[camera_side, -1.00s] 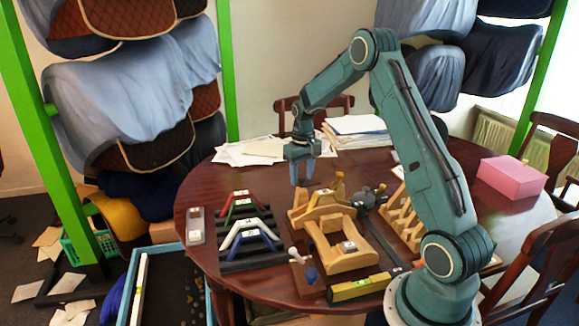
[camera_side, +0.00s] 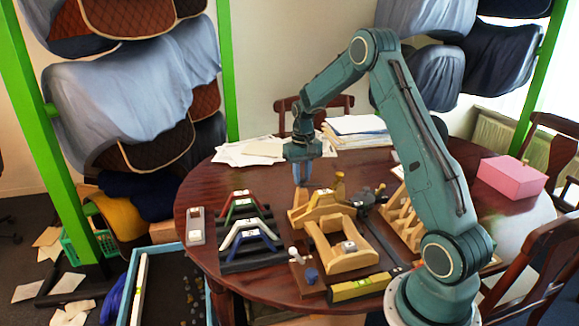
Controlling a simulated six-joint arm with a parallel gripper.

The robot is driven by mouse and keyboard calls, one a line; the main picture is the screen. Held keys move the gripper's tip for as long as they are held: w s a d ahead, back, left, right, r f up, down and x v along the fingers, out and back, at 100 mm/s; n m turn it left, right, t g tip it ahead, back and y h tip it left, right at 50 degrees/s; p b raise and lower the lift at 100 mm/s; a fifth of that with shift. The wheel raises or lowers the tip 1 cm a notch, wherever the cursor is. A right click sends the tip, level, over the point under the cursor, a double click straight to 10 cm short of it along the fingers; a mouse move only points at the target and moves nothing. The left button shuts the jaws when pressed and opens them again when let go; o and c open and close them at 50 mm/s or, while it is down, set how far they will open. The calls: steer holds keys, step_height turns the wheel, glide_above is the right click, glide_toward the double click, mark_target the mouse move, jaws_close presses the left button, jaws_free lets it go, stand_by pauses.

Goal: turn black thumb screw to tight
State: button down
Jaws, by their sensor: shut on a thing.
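My gripper (camera_side: 302,183) points straight down over the left end of the rear wooden fixture (camera_side: 322,207). Its fingers are close together and shut at the top of that end. The black thumb screw is hidden between the fingers, too small to make out. A brass-coloured knob (camera_side: 339,187) stands at the fixture's right end, apart from my gripper.
A wooden frame (camera_side: 340,258) and a yellow level (camera_side: 358,288) are in front. Red, green, white and blue arched gauges stand on black bars (camera_side: 250,262) at left. A dark clamp-like tool (camera_side: 364,198) lies right of the fixture. Papers (camera_side: 250,153) lie behind.

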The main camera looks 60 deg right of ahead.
mark_target(302, 178)
steer(key=m, duration=0.7)
stand_by(0.5)
steer(key=c, duration=1.2)
jaws_free()
steer(key=shift+r, duration=0.2)
step_height(302, 178, up, 14)
steer(key=shift+f, duration=0.25)
